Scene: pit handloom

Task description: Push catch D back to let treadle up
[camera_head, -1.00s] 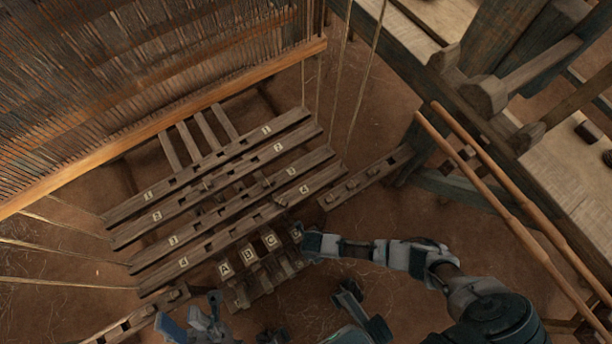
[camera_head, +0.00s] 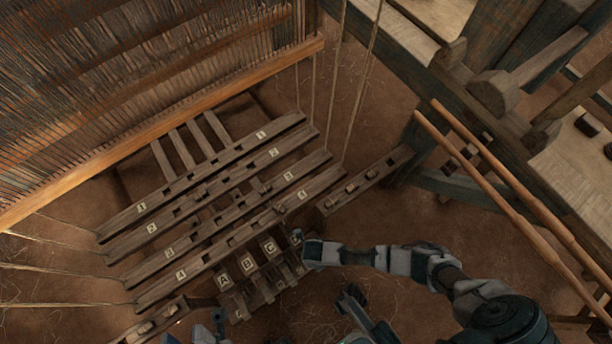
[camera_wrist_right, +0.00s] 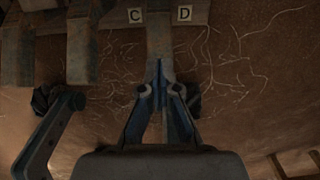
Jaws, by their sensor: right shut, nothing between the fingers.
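The catches stand in a short row below the treadles in the head view, with A (camera_head: 224,281), B (camera_head: 247,264) and C (camera_head: 269,248) lettered. Catch D (camera_head: 296,236) is at the row's right end, mostly hidden by my right gripper. The right wrist view shows its D label (camera_wrist_right: 184,13) beside the C label (camera_wrist_right: 135,15). My left gripper (camera_head: 210,328) is cut off at the bottom edge of the head view. Treadle 4 (camera_head: 235,245) lies nearest the catches.
Treadle 1 (camera_head: 200,175) and others lie parallel behind, under the wooden front beam (camera_head: 160,125) and warp. A slotted rail (camera_head: 365,182) sits right of the treadles. Two long poles (camera_head: 510,205) slant at the right. Bare earth floor lies between.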

